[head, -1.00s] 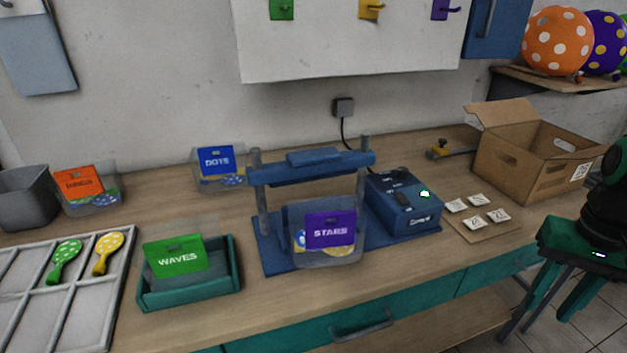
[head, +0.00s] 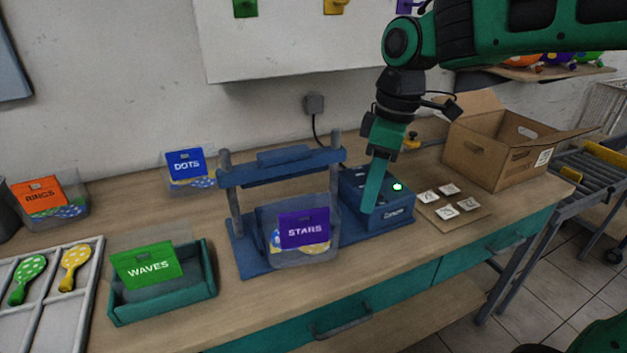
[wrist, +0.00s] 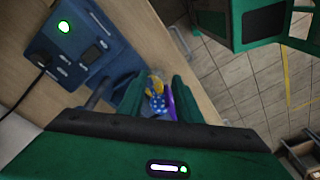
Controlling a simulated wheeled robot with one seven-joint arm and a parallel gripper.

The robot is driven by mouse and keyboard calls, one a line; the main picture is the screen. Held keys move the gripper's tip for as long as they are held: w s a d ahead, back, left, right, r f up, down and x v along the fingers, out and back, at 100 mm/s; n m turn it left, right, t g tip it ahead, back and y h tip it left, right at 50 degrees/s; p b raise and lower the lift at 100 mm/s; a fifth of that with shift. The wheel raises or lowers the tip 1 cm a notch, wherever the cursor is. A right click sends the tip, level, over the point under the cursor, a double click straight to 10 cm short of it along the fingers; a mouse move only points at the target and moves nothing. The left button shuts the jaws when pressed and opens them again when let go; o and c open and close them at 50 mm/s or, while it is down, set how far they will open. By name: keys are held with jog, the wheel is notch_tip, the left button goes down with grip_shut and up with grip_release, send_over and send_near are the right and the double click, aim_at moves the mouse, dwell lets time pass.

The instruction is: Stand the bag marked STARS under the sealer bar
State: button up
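The clear bag with the purple STARS card (head: 304,229) stands upright on the blue base of the sealer, with yellow and blue printed balloons inside. Its top is below the sealer bar (head: 275,172) in the picture; I cannot tell whether it is straight under the bar or a little in front. My gripper (head: 369,208) points down to the right of the bag, in front of the control box, apart from the bag. In the wrist view its fingers (wrist: 158,98) are spread, with the bag's balloons (wrist: 157,98) and purple card (wrist: 171,103) showing beyond them.
The sealer's control box (head: 378,205) with a lit green lamp stands right of the bag. The WAVES bag (head: 150,268) sits in a green tray (head: 165,307) to the left. DOTS (head: 187,165) and RINGS (head: 40,198) bags stand behind. A cardboard box (head: 497,150) is at right.

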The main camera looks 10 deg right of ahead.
aim_at(302, 243)
jog(key=a+n, duration=0.2)
jog(key=a, duration=0.2)
jog(key=a+r+n, duration=0.1)
jog(key=a+n, duration=0.1)
jog(key=a, duration=0.1)
jog(key=a+r+n, duration=0.1)
jog(key=a+n, duration=0.1)
jog(key=a, duration=0.2)
jog(key=shift+w+a+n, duration=0.3)
jog(key=shift+w+a, duration=0.05)
jog(key=shift+w, duration=0.05)
jog(key=f, duration=0.3)
jog(key=a+f, duration=0.1)
jog(key=f, duration=0.6)
jog(key=shift+s+a+f, duration=0.1)
jog(key=shift+a+f, duration=0.1)
jog(key=shift+f, duration=0.15)
jog(key=shift+c, duration=0.3)
grip_shut()
